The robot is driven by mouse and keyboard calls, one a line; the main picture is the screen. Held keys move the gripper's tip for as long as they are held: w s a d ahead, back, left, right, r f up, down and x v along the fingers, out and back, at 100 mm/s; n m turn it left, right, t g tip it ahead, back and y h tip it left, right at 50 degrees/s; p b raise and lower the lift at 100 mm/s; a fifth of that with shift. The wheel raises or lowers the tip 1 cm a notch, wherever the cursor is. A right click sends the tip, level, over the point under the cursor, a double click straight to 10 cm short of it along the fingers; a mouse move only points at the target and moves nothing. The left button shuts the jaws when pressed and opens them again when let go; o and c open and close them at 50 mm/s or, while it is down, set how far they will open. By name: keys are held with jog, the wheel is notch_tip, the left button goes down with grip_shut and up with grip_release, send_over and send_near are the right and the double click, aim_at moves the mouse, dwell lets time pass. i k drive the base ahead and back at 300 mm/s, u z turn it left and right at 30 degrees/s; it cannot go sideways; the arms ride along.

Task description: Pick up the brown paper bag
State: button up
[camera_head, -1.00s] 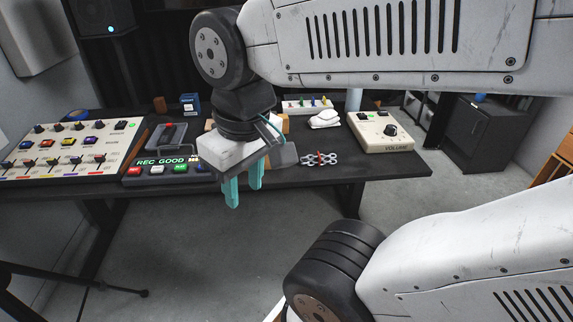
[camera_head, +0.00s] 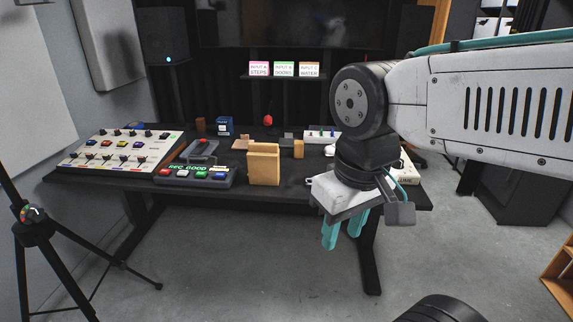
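The brown paper bag (camera_head: 264,165) appears as a tan, upright, box-like shape near the front edge of the black desk (camera_head: 105,184), right of the "REC GOOD" panel. My gripper (camera_head: 344,233) points down with its teal fingers apart and nothing visible between them. In the picture it is to the right of the bag and lower, in front of the desk's right part. It is clear of the bag. My wrist hides part of the desk's right end.
The REC GOOD button panel (camera_head: 194,176) is left of the bag. A slider console (camera_head: 118,149) sits on the desk's left. Small brown blocks stand behind the bag. A tripod (camera_head: 38,232) stands at left. The floor (camera_head: 250,260) in front is clear.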

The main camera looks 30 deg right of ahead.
aim_at(263, 159)
jog(key=z, duration=0.05)
jog(key=i, duration=1.65)
